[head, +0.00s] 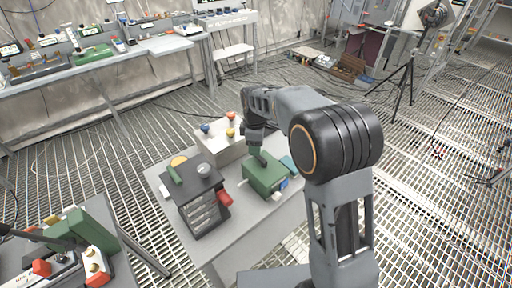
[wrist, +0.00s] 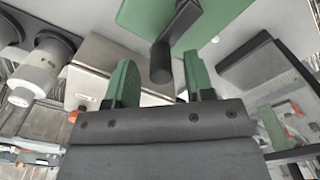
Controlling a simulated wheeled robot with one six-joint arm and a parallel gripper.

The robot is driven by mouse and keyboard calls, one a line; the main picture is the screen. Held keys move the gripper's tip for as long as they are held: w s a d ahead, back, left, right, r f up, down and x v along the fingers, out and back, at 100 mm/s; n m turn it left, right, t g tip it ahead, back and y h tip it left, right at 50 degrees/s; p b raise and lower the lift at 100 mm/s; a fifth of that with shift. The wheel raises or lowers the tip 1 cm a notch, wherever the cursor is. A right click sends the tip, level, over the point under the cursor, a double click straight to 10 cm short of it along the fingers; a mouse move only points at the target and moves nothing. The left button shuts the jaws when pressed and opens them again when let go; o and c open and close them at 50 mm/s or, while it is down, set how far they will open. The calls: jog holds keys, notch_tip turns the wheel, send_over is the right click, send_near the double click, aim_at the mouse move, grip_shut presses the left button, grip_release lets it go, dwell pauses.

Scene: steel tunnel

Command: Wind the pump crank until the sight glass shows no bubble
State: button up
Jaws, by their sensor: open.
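The green pump (head: 265,176) stands on the grey table, below my arm. A small pale and blue part is on its right side. In the wrist view the pump's green body (wrist: 215,18) fills the top. The dark crank (wrist: 178,30) has an arm ending in a round grip (wrist: 160,62). My gripper (wrist: 158,80) is open. Its two green fingers stand on either side of the crank grip's end, with a gap on both sides. In the head view my gripper (head: 257,150) is just above the pump. I cannot make out the sight glass or any bubble.
A dark grey drawer box (head: 203,205) with a red part stands left of the pump. A pale box (head: 222,140) with red, blue and yellow knobs is behind it. Another bench (head: 120,265) is at lower left. The table's front is clear.

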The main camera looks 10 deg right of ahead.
jog(key=shift+f, duration=0.65)
grip_shut()
